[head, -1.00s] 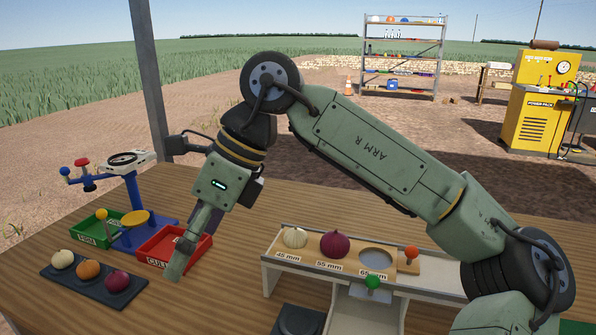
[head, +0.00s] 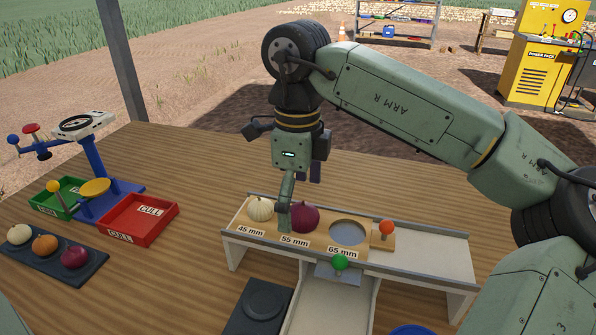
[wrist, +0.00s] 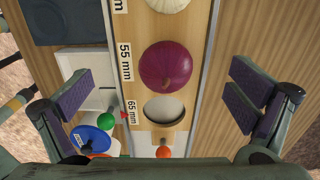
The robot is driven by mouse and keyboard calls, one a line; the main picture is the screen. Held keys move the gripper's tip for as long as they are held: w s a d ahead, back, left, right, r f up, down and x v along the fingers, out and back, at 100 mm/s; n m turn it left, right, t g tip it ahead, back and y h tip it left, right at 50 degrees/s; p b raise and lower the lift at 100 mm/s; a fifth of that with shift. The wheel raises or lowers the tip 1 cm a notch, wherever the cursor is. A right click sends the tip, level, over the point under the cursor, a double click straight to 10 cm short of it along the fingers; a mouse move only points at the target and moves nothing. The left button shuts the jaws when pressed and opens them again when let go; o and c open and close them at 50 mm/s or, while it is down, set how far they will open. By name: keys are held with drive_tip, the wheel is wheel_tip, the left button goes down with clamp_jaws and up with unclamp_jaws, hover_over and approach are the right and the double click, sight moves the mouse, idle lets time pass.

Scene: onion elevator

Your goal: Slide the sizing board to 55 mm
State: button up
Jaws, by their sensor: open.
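The wooden sizing board (head: 372,250) lies in a pale channel. Its three holes are labelled 45, 55 and 65 mm. A white onion (head: 260,208) sits at 45 mm and a red onion (head: 305,216) at 55 mm; the 65 mm hole (head: 347,233) is empty. An orange knob (head: 386,227) stands at the board's right end. A green knob (head: 340,262) is in front, beside the 65 mm label; a small red mark shows there in the wrist view. My gripper (wrist: 160,88) is open and empty above the board, its fingers either side of the red onion in the wrist view.
A white chute (head: 325,305) runs forward from the channel, beside a dark pad (head: 258,308). At left are a red CULL tray (head: 137,220), a green tray (head: 52,197), a blue-based scale (head: 97,165) and a dark onion tray (head: 50,255). The channel right of the board is clear.

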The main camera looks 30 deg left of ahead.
drive_tip(key=shift+f, duration=1.75)
drive_tip(key=shift+c, duration=0.4)
drive_tip(key=c, duration=1.9)
drive_tip(key=o, duration=1.3)
drive_tip(key=shift+f, duration=0.1)
drive_tip(key=o, duration=0.7)
